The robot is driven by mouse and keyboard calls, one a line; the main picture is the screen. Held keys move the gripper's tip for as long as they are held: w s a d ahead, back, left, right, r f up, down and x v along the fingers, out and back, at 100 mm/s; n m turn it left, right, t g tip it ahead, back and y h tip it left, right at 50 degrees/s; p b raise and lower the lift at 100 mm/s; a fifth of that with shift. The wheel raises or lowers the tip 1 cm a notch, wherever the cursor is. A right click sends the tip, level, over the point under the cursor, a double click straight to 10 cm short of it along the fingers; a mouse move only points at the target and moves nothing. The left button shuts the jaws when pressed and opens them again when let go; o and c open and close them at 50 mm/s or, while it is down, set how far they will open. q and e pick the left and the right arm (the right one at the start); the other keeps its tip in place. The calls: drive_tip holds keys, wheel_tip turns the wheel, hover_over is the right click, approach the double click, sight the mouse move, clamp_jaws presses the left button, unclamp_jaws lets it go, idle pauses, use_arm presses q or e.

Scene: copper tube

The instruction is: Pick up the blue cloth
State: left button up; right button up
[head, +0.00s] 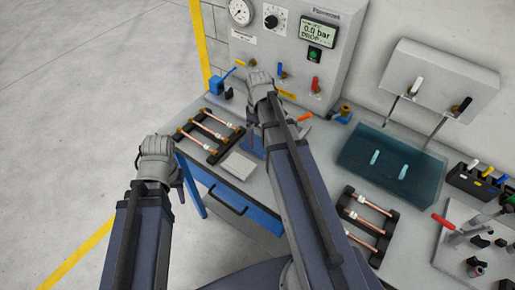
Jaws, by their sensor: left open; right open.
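My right gripper (263,88) is over the back of the workbench, in front of the grey gauge panel. My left gripper (157,160) is off the bench's left front corner, over the floor. Both are open, and I see nothing held; their fingertips are mostly hidden behind my own wrists and arms. A small blue patch (251,144) shows on the bench just left of my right forearm. It may be the blue cloth, but my arm covers part of it and I cannot tell its shape.
A pale flat pad (239,165) lies near the front edge. Black racks with copper tubes stand left (209,132) and right (368,216) of my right arm. A teal tray (350,157) holds two small pieces. A blue clamp (219,86) stands at the back left.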

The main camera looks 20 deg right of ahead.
sight(257, 144)
drive_tip(key=shift+f, duration=0.1)
drive_tip(key=f+b, duration=0.5)
drive_tip(key=shift+w, duration=0.35)
drive_tip(key=shift+a, duration=0.1)
drive_tip(key=c, duration=1.1)
drive_tip(key=shift+r, duration=0.15)
wheel_tip(257, 144, up, 10)
drive_tip(key=p, duration=1)
